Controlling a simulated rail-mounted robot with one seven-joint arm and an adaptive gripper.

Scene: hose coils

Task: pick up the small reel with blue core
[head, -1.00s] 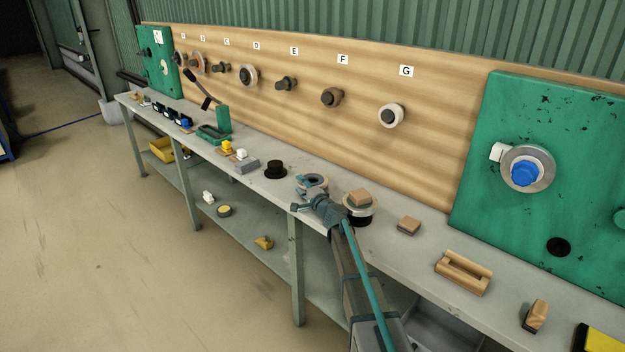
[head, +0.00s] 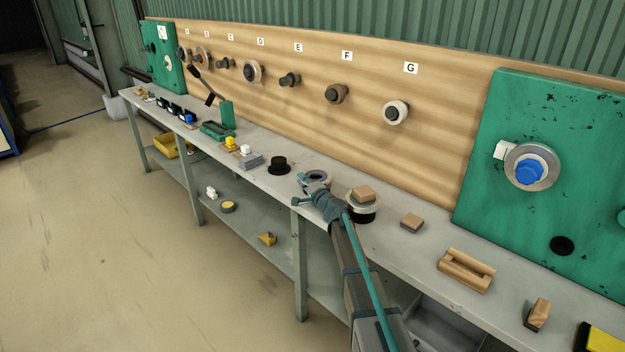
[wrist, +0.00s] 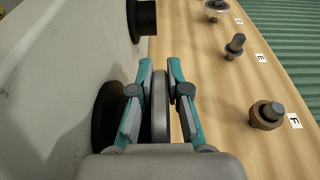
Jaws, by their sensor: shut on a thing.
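My gripper (head: 314,187) is over the workbench, shut on a pale grey reel (head: 318,176). In the wrist view the reel (wrist: 159,108) shows edge-on as a narrow grey band between the two teal fingers (wrist: 160,75). Its core is mostly hidden by the fingers and too small to tell its colour. A black round base (wrist: 104,112) lies beside the reel on the bench side in the wrist view. I cannot tell whether the reel still touches it.
A black stand (head: 279,165) is left of my gripper. A reel with a wooden block on top (head: 363,194) is close on the right. Behind, a wooden board (head: 440,150) carries pegs labelled up to G. A green panel (head: 480,190) stands at the right.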

